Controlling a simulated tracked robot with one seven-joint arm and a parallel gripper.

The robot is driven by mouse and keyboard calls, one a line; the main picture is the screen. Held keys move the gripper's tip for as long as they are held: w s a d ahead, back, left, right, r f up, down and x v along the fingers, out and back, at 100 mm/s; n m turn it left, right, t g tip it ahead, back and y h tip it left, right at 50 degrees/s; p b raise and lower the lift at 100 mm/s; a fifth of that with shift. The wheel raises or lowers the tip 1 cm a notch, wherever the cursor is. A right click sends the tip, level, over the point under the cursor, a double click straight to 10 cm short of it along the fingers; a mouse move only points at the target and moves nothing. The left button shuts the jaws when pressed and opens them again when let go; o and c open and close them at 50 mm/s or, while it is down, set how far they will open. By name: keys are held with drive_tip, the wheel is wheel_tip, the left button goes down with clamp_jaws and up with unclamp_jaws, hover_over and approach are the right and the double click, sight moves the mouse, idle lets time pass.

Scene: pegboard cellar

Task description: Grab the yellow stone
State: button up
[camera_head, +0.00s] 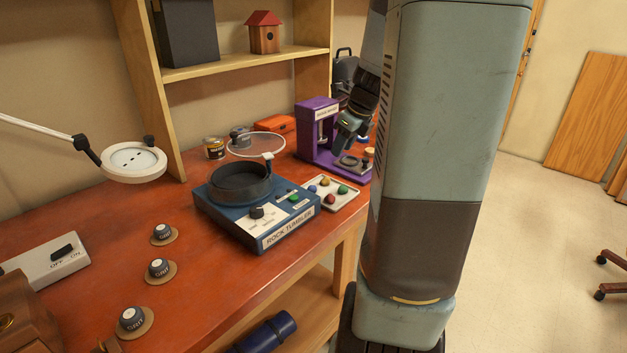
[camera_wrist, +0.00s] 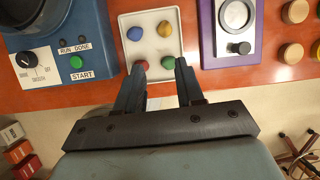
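The yellow stone (camera_head: 325,180) lies in a white tray (camera_wrist: 151,48) on the red workbench. In the wrist view the yellow stone (camera_wrist: 165,28) is at the tray's upper right, beside a blue stone (camera_wrist: 134,34). A red stone (camera_wrist: 142,65) and a green stone (camera_wrist: 168,62) lie nearer my gripper (camera_wrist: 160,66). My gripper's two dark fingers are spread apart with nothing held. They point toward the tray, and the yellow stone lies beyond their tips. In the head view my arm covers part of the scene to the tray's right.
The blue rock tumbler (camera_head: 262,205) with its raised clear lid (camera_head: 256,146) stands left of the tray. A purple machine (camera_head: 317,130) stands behind the tray.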

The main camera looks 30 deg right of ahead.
drive_tip(key=m, duration=0.1)
hover_over(327, 179)
drive_tip(key=s, duration=0.3)
drive_tip(key=f, duration=0.8)
drive_tip(key=shift+d+f, duration=0.2)
drive_tip(key=shift+d, duration=0.1)
drive_tip(key=shift+w+x, duration=0.15)
drive_tip(key=shift+x, duration=1.15)
drive_tip(key=shift+w+x, duration=0.2)
drive_tip(key=shift+x, duration=1.05)
drive_tip(key=shift+r, duration=0.1)
drive_tip(key=c, duration=0.7)
